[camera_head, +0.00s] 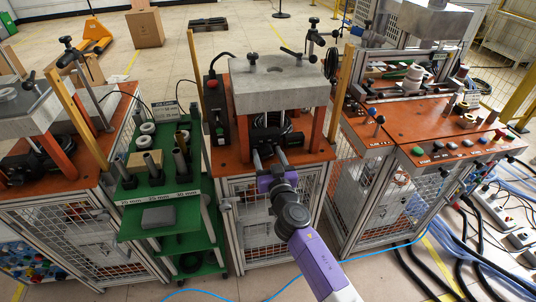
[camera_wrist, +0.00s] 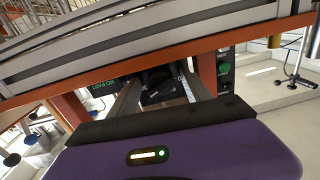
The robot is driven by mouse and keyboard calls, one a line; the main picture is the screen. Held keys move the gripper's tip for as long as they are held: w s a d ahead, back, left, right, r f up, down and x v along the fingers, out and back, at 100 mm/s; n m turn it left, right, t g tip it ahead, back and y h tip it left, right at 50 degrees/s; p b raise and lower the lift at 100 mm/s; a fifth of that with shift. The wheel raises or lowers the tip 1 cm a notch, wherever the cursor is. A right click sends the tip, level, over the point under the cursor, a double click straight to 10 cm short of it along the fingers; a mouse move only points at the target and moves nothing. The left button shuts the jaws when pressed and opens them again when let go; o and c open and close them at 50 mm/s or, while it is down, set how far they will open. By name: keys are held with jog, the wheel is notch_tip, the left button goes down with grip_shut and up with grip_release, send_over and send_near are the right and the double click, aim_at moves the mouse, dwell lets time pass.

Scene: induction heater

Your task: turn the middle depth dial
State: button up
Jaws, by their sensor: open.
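The middle machine has a grey metal block (camera_head: 275,85) on orange legs above an orange tabletop (camera_head: 228,152). Under the block is a dark mechanism (camera_head: 268,135); I take its black round part to be the middle depth dial, which shows more clearly in the wrist view (camera_wrist: 158,86). My gripper (camera_head: 267,157) reaches in from the front, below the block, with its fingers pointing at this part. In the wrist view my gripper (camera_wrist: 160,84) is open, with one finger on either side of the black part. I cannot tell whether the fingers touch it.
Orange legs (camera_head: 318,128) stand on both sides of the gripper, and the block hangs close above. A green shelf cart (camera_head: 160,190) stands left of the middle machine. Another machine with buttons (camera_head: 455,145) stands right. Cables (camera_head: 425,240) lie on the floor there.

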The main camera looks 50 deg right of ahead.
grip_shut()
jog(key=shift+n, duration=0.3)
jog(key=shift+d+n, duration=0.1)
jog(key=shift+n, duration=2.6)
grip_release()
